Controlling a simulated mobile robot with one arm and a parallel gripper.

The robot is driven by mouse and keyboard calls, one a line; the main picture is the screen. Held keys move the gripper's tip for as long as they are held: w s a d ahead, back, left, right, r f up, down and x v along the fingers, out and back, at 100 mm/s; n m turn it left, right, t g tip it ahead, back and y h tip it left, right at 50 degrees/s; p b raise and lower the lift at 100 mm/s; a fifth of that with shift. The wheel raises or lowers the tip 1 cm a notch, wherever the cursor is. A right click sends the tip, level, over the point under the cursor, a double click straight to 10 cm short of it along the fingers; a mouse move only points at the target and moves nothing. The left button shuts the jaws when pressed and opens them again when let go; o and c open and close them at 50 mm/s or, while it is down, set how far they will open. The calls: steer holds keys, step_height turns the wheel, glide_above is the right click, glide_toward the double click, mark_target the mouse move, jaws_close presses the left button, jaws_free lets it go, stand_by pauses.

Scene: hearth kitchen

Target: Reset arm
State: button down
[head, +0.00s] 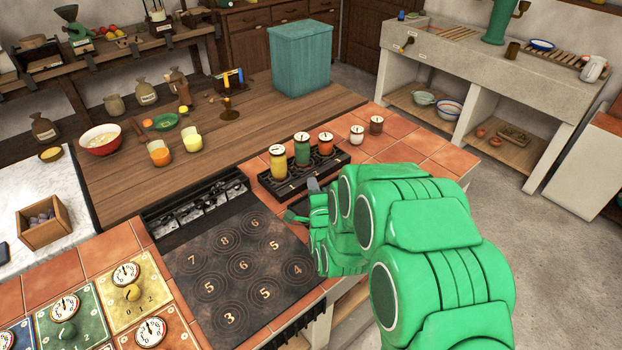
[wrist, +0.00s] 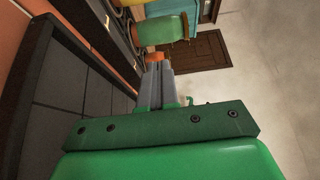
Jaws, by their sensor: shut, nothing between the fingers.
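My green arm reaches in from the lower right of the head view. My gripper (head: 313,186) is over the front edge of the counter, near a dark rack (head: 272,184). In the wrist view its grey fingers (wrist: 158,72) are together with nothing between them. Beyond the fingers, the wrist view shows a green jar (wrist: 160,30) and part of an orange jar (wrist: 156,57). In the head view the rack holds a yellow jar (head: 278,165), the green jar (head: 302,152) and the orange jar (head: 325,146). My arm hides part of the counter edge.
A dark hob plate (head: 232,240) with numbered rings lies left of my gripper. Two small jars, white (head: 357,134) and brown (head: 376,125), stand on the tiles behind. A teal bin (head: 301,62) stands on the wooden counter. Open floor (head: 545,250) lies to the right.

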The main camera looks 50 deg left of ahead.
steer(key=shift+v, duration=1.1)
